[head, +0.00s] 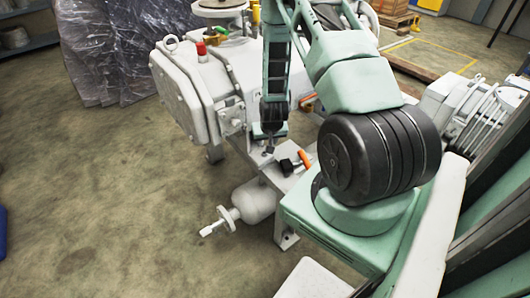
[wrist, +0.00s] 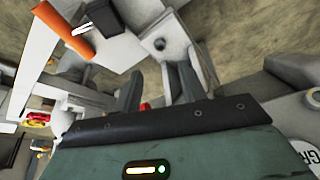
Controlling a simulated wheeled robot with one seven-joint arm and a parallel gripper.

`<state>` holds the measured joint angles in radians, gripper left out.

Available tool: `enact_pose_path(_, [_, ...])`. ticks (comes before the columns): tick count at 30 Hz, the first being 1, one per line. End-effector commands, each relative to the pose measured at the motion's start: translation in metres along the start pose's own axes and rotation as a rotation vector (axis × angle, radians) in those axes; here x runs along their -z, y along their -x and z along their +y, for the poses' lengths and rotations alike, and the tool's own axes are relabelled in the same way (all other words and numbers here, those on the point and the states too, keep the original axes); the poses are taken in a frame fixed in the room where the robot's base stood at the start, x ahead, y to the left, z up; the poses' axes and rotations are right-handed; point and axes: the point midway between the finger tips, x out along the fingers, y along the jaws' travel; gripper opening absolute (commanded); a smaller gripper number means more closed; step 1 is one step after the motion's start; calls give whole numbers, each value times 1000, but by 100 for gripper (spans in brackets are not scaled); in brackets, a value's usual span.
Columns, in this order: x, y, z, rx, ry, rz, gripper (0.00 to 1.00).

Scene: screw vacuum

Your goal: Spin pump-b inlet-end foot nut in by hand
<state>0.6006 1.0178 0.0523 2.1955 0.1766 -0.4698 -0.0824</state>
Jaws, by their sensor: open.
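A pale grey vacuum pump (head: 235,70) stands left of my arm, its inlet-end foot low by the frame beam. My gripper (head: 268,147) points down just above that foot. In the wrist view my gripper (wrist: 161,78) has its two dark fingers apart with nothing between them. A small dark round nut or stud end (wrist: 160,43) sits on a pale foot plate (wrist: 150,27), just beyond the fingertips and apart from them. I cannot tell how far the nut is threaded. In the head view the gripper hides the nut.
An orange-handled tool (head: 304,160) lies on the frame beside a black block (head: 286,167); the orange handle also shows in the wrist view (wrist: 64,30). A white canister with a valve (head: 252,202) sticks out below. Open floor (head: 90,190) lies left. Wrapped goods (head: 120,45) stand behind.

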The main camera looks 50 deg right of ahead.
Motion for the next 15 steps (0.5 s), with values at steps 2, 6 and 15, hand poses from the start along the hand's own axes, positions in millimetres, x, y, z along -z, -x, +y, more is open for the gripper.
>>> enact_pose_path(2, [-1,-19,0,0,-1,-2,41])
enact_pose_path(6, [-2,-48,0,1,1,-2,41])
enact_pose_path(15, [-1,-89,0,1,1,-1,41])
